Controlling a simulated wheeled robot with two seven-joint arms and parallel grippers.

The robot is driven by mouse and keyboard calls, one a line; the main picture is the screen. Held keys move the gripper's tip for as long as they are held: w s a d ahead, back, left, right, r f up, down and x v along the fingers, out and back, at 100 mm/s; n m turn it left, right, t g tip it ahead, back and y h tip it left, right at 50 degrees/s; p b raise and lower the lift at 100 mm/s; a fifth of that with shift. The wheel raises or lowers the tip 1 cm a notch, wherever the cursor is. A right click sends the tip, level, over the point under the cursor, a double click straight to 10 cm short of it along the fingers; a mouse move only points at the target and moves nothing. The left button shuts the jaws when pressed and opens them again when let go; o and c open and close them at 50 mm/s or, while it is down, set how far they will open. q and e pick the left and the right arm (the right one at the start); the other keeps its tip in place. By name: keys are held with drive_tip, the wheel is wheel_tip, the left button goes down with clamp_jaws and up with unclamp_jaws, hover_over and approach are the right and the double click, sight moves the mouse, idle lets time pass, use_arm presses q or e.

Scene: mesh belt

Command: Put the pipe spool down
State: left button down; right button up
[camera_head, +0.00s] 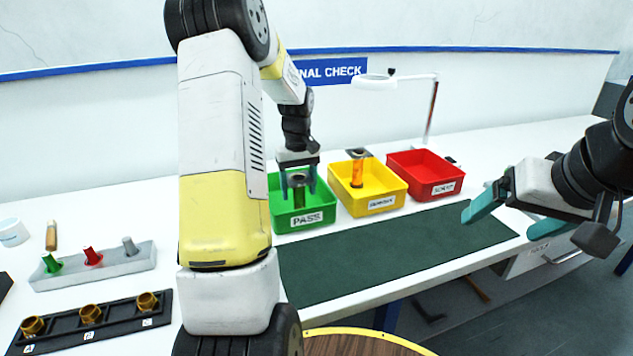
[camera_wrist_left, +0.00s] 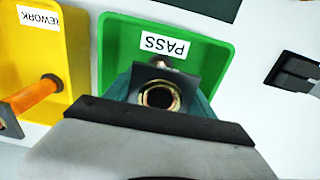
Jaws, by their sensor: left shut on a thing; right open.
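A pipe spool (camera_head: 298,189) with a dark square flange and a round bore is in my left gripper (camera_head: 298,180). My left gripper is shut on it, over the green PASS bin (camera_head: 306,222). In the left wrist view the spool (camera_wrist_left: 157,96) shows end-on, with a brassy ring around its bore, in front of the green bin (camera_wrist_left: 218,60). The spool's lower end looks to be within the bin's outline; whether it touches the floor I cannot tell. My right gripper (camera_head: 503,214) is open and empty at the right, above the mat's right end.
A yellow REWORK bin (camera_head: 388,203) holds an orange pipe with a flange. A red bin (camera_head: 432,186) stands to its right. A dark green mat (camera_head: 370,255) lies clear in front. A grey rack (camera_head: 95,270) and a black tray (camera_head: 60,328) are at left.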

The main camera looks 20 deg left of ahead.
use_arm(q)
drive_tip(key=shift+c, duration=1.6)
unclamp_jaws()
wheel_tip(320, 180, up, 12)
drive_tip(key=shift+r, duration=0.1)
drive_tip(key=s+d+r+m+t, duration=0.1)
drive_tip(key=s+d+r+m, duration=0.15)
drive_tip(key=s, duration=0.35)
drive_tip(key=s+d+r+m+t+h, duration=0.1)
drive_tip(key=s+d+r+t, duration=0.15)
drive_tip(key=s+d, duration=0.2)
drive_tip(key=s+d+r+m+t, duration=0.1)
drive_tip(key=s+d+r+m, duration=0.15)
drive_tip(key=s, duration=0.45)
drive_tip(key=s+d+f+m+t+h, duration=0.1)
drive_tip(key=s+d, duration=0.3)
drive_tip(key=s, duration=0.4)
drive_tip(key=shift+s+d+f+m+t, duration=0.15)
drive_tip(key=shift+d+f+m+t, duration=0.15)
drive_tip(key=shift+f+m, duration=0.25)
